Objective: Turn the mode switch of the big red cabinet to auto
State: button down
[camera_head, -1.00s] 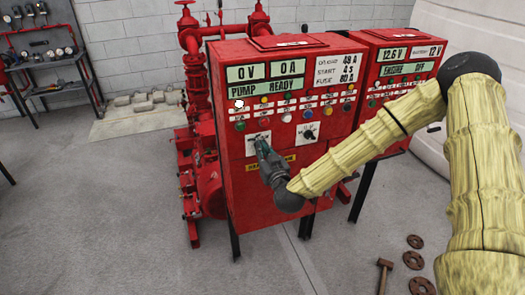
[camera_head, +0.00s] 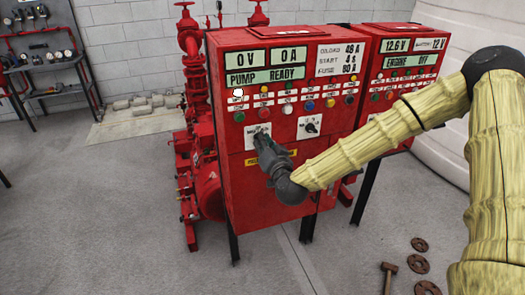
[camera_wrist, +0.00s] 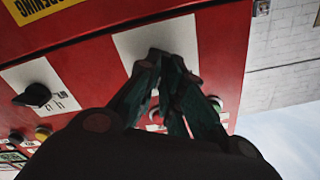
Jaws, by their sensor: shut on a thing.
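The big red cabinet (camera_head: 270,200) stands in the middle of the head view, with displays, small lamps and buttons on its front. Two rotary switches sit on white plates below the buttons. My gripper (camera_head: 262,142) is at the left switch plate (camera_head: 251,131), with its dark fingers closed together on the switch knob. In the wrist view my gripper (camera_wrist: 166,62) meets the white plate (camera_wrist: 140,42), and its fingertips hide the knob and its pointer position. The right switch (camera_head: 312,128) has a black knob and is free; it also shows in the wrist view (camera_wrist: 35,95).
A second red cabinet (camera_head: 400,75) stands behind on the right, partly behind my arm. Red pump pipes (camera_head: 190,60) rise at the left. A hammer (camera_head: 388,275) and round flanges (camera_head: 418,263) lie on the floor at lower right. A tool shelf (camera_head: 45,70) is far left.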

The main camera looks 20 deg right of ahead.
jog(key=shift+d+f+m+b, duration=0.1)
jog(key=shift+m+b, duration=1)
jog(key=shift+m, duration=0.3)
jog(key=c, duration=1.6)
grip_release()
jog(key=shift+o, duration=0.2)
jog(key=s, duration=1.2)
jog(key=shift+d, duration=0.25)
